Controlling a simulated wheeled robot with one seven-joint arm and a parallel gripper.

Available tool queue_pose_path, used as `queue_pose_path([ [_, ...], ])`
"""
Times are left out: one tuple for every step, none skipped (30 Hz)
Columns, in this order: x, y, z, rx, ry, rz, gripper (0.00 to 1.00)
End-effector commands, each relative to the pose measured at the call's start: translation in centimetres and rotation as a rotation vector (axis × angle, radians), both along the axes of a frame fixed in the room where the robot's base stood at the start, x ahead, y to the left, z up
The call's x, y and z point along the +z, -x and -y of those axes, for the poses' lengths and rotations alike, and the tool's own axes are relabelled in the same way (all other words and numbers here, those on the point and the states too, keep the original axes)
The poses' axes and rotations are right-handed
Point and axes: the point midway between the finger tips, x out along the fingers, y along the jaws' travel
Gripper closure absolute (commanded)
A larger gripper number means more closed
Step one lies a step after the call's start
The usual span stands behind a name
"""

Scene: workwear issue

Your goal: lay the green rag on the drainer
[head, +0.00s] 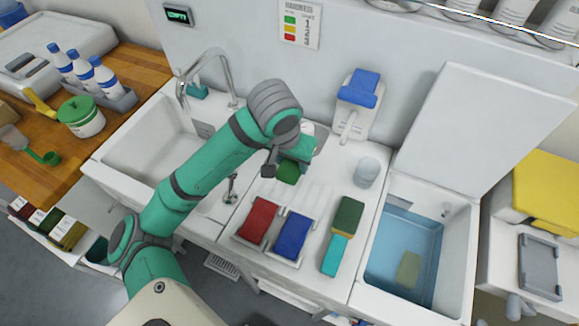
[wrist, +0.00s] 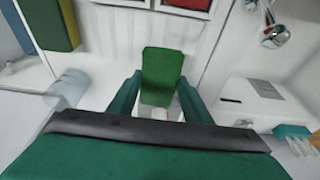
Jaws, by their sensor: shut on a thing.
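The green rag (head: 287,173) is in the jaws of my gripper (head: 296,160), over the back part of the white ribbed drainer (head: 312,196). In the wrist view the green rag (wrist: 162,72) stands out between the two green fingers (wrist: 158,100), and my gripper is shut on it. The head view shows the rag partly hidden by my gripper and arm. I cannot tell whether its lower edge touches the drainer.
A red rag (head: 258,218) and a blue rag (head: 292,236) lie in trays in front. A pale cup (head: 367,172), a dispenser (head: 358,92), a sink (head: 140,145) and a water basin (head: 402,255) surround the drainer.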

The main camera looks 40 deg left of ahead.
Motion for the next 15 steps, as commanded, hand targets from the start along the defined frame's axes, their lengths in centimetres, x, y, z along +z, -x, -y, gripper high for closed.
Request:
queue_pose_path([
  [-0.4, 0.0, -0.3, 0.003, 0.001, -0.002, 0.81],
  [-0.7, -0.1, -0.6, 0.003, 0.001, -0.002, 0.81],
  [-1.1, -0.2, -0.9, 0.003, 0.001, -0.001, 0.81],
  [-1.6, -0.2, -0.7, 0.001, 0.002, -0.002, 0.81],
  [-2.1, -0.2, -0.7, 0.001, 0.001, -0.003, 0.81],
  [-2.7, -0.2, -0.7, 0.001, 0.0, -0.001, 0.81],
  [-3.0, -0.2, -0.7, 0.0, 0.001, -0.001, 0.81],
  [-3.3, -0.2, -0.7, 0.0, 0.001, -0.001, 0.81],
  [-3.6, -0.2, -0.6, -0.001, 0.001, -0.001, 0.81],
  [-3.8, -0.2, -0.6, -0.002, 0.0, -0.001, 0.81],
  [-3.9, -0.3, -0.6, -0.002, -0.001, 0.0, 0.81],
  [-3.9, -0.3, -0.6, -0.002, -0.001, 0.001, 0.81],
  [-4.0, -0.3, -0.6, -0.002, -0.001, 0.001, 0.81],
  [-3.9, -0.3, -0.6, -0.002, -0.001, 0.001, 0.81],
  [-3.9, -0.3, -0.6, -0.002, -0.001, 0.001, 0.81],
])
